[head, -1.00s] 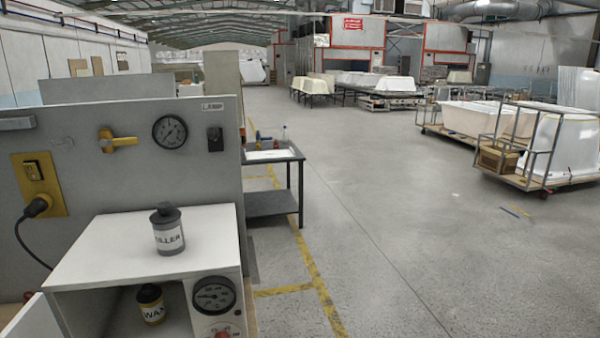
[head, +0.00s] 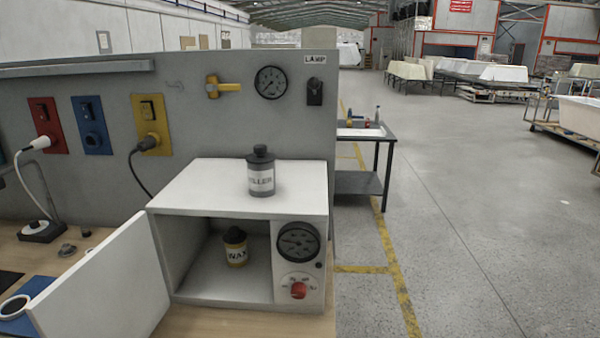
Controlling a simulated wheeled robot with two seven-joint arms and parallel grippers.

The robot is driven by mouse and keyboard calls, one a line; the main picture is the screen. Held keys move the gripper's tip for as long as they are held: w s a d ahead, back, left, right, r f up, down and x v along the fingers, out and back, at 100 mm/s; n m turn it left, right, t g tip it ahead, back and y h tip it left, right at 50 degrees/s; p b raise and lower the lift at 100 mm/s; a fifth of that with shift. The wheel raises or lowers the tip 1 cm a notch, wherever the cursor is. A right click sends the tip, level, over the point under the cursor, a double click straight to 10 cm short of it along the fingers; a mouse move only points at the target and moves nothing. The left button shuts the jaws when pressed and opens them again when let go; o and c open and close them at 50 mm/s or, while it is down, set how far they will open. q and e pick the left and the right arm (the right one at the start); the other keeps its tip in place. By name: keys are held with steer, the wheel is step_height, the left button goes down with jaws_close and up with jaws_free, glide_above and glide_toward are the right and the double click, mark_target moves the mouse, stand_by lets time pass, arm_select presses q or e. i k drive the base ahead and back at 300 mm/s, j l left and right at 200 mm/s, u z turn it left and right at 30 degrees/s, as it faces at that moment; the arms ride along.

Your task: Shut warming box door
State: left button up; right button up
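The white warming box (head: 242,190) stands on the wooden bench against a grey panel. Its white door (head: 105,285) is hinged at the box's left side and stands wide open, swung out toward the lower left. A yellow-labelled WAX can (head: 236,250) stands inside the box. A grey FILLER can (head: 261,173) stands upright on top. Neither of my grippers is in view.
Red, blue and yellow sockets (head: 151,124) are on the panel; a white plug's cable runs to a small black base (head: 42,231). A blue mat with a ring lies at the bench's lower left (head: 18,304).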

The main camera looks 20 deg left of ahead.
mark_target(118, 289)
steer(key=j+z, duration=0.1)
steer(key=j, duration=0.55)
steer(key=j+z, duration=0.1)
steer(key=j, duration=0.5)
steer(key=k+j+z, duration=0.15)
steer(key=j, duration=0.45)
steer(key=j+z, duration=0.1)
steer(key=j, duration=0.55)
steer(key=k+j+z, duration=0.1)
steer(key=j, duration=0.5)
